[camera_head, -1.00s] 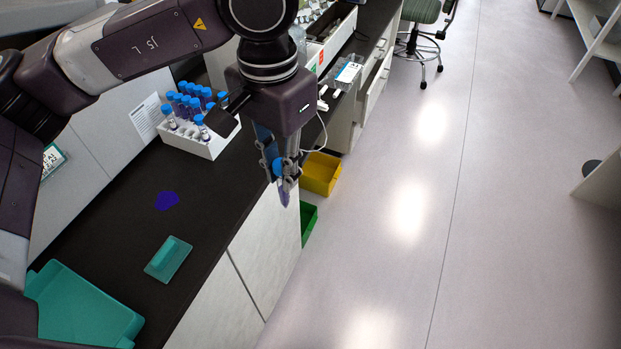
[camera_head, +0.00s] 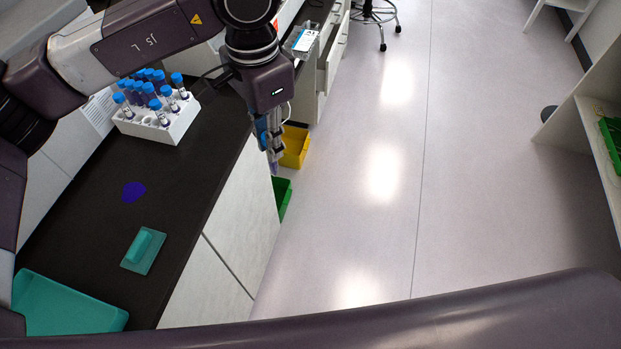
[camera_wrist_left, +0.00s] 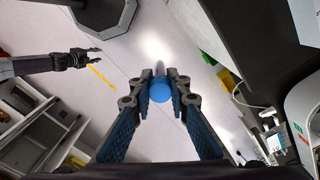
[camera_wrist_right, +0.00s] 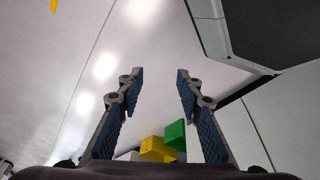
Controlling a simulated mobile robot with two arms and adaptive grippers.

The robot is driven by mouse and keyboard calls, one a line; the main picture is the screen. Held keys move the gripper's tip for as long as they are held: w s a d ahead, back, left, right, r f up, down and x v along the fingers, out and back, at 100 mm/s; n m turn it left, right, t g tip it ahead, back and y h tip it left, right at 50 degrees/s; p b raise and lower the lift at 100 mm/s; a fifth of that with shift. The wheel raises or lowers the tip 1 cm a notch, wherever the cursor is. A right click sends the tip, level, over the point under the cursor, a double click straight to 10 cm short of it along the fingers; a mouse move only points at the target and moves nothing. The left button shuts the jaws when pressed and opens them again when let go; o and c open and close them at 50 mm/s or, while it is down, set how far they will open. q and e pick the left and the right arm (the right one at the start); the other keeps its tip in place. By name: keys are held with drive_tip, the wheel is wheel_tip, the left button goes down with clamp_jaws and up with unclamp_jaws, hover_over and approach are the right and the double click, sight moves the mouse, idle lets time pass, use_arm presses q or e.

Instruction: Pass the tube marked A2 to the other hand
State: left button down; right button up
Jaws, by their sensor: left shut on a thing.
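My left gripper (camera_head: 273,150) is shut on a tube, held upright or nearly so beyond the bench's front edge, over the floor. The tube's purple tip (camera_head: 275,169) shows below the fingers, and its blue cap (camera_wrist_left: 160,91) shows between them in the left wrist view. I cannot read its mark. My right gripper (camera_wrist_right: 157,76) is open and empty in the right wrist view. It also shows at the upper left of the left wrist view (camera_wrist_left: 90,57), apart from the tube. A white rack (camera_head: 181,126) on the bench holds several blue-capped tubes.
The black bench (camera_head: 190,185) bears a teal block (camera_head: 143,249), a teal tray (camera_head: 65,308) and a purple patch (camera_head: 133,191). A yellow bin (camera_head: 295,147) and a green bin (camera_head: 283,197) are beside the bench. Shelving (camera_head: 585,135) stands at right; the floor between is clear.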

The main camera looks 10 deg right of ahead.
drive_tip(key=w+r+n+t+y, duration=0.1)
drive_tip(key=w+r+t, duration=0.3)
drive_tip(key=w+r, duration=1.05)
drive_tip(key=w+a+r+n+t+y, duration=0.1)
drive_tip(key=w+a+r+t, duration=0.1)
drive_tip(key=w+r, duration=0.25)
drive_tip(key=w+a+r+t+y, duration=0.1)
drive_tip(key=w+a+r, duration=0.2)
drive_tip(key=r, duration=0.3)
drive_tip(key=s+a+r+n+t+y, duration=0.1)
drive_tip(key=a+r+y, duration=0.3)
drive_tip(key=r, duration=0.8)
drive_tip(key=s+a+r+n+t+y, duration=0.15)
drive_tip(key=a+r, duration=0.45)
drive_tip(key=r, duration=0.6)
drive_tip(key=a+r+n+t+y, duration=0.1)
drive_tip(key=a+r+y, duration=0.3)
drive_tip(key=r, duration=0.8)
drive_tip(key=shift+h, duration=0.35)
drive_tip(key=x, duration=0.8)
drive_tip(key=a+x, duration=0.1)
drive_tip(key=x, duration=0.3)
drive_tip(key=shift+s+f, duration=0.15)
drive_tip(key=shift+s, duration=0.1)
drive_tip(key=shift+c, duration=0.3)
drive_tip(key=shift+a, duration=0.1)
clamp_jaws()
